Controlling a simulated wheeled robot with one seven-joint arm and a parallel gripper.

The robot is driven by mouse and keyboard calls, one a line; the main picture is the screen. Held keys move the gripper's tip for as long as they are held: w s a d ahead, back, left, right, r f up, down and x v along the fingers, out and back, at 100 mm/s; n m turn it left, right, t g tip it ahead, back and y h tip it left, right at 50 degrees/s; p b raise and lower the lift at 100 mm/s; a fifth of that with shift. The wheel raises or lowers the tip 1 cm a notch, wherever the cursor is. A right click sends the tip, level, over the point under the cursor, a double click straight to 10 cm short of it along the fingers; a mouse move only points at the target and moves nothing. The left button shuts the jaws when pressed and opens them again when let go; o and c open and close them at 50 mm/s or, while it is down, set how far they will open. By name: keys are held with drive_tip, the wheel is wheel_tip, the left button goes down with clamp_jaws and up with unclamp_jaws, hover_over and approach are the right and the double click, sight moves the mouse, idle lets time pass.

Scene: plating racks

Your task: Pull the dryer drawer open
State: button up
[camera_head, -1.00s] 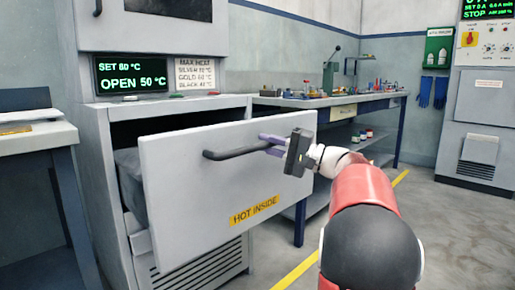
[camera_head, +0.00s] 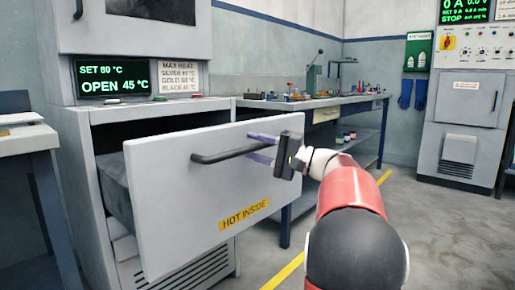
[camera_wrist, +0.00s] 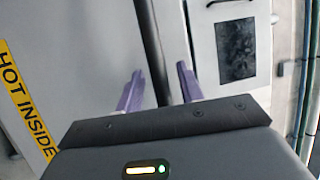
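The grey dryer drawer (camera_head: 185,200) stands well out of the dryer (camera_head: 75,160), with a yellow "HOT INSIDE" label on its front. Its dark bar handle (camera_head: 222,155) runs across the upper front. My gripper (camera_head: 262,148) is at the right end of the handle. In the wrist view, its two purple fingers (camera_wrist: 159,85) stand on either side of the handle (camera_wrist: 152,45), with a visible gap on both sides. The gripper looks open around the bar. The dryer's green display (camera_head: 113,79) reads "SET 60 °C, OPEN 45 °C".
A workbench (camera_head: 300,103) with small tools and bottles stands behind the drawer on the right. A white-topped table (camera_head: 25,138) stands at the left. A grey control cabinet (camera_head: 465,110) is at the far right. The floor right of my arm is clear.

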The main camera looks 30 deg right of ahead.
drive_tip(key=v, duration=0.7)
drive_tip(key=shift+s+d, duration=0.2)
drive_tip(key=shift+s, duration=0.1)
drive_tip(key=shift+f, duration=0.1)
